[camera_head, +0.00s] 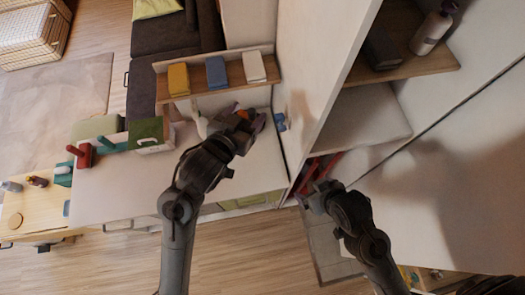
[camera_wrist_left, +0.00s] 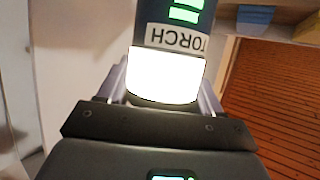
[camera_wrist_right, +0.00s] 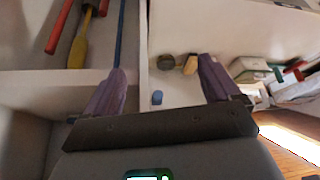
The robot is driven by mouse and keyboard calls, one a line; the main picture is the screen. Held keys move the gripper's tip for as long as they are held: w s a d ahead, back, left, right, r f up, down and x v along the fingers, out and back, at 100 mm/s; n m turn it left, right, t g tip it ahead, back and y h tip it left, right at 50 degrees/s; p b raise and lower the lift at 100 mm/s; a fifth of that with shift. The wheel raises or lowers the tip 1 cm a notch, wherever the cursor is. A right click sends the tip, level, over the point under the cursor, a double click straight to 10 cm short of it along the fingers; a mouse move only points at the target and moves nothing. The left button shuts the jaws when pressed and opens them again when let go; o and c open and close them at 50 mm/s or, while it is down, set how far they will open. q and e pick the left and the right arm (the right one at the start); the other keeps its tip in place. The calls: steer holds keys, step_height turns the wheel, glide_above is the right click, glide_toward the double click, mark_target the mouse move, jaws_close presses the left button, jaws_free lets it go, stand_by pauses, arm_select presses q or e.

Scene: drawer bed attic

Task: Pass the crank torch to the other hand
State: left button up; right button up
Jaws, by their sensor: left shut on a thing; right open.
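The crank torch (camera_wrist_left: 172,38) shows in the left wrist view, with a dark blue body, green marks, a white TORCH label and a bright white band. My left gripper (camera_wrist_left: 163,95) is shut on it around the white band. In the head view my left gripper (camera_head: 254,122) is over the white counter, and the arm hides most of the torch. My right gripper (camera_wrist_right: 162,68) is open, with nothing between its purple fingers. In the head view my right gripper (camera_head: 317,187) is low, beside the tall panel and apart from the left gripper.
A tall white panel (camera_head: 321,70) stands between the counter (camera_head: 120,190) and the shelves at right. A small shelf (camera_head: 205,82) holds yellow, blue and white items. A red-handled tool (camera_wrist_right: 62,25) and a yellow-handled tool (camera_wrist_right: 80,45) are near the right gripper.

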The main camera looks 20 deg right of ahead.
steer(key=w+a+r+n+t+y, duration=0.2)
steer(key=w+a+r+t+y, duration=0.4)
steer(key=a+r+t, duration=0.6)
steer(key=shift+g+h, duration=0.3)
steer(key=shift+g, duration=0.1)
steer(key=x, duration=1.2)
steer(key=shift+w+a+f, duration=0.1)
steer(key=shift+a+f, duration=0.05)
steer(key=shift+f, duration=0.15)
steer(key=shift+c, duration=0.3)
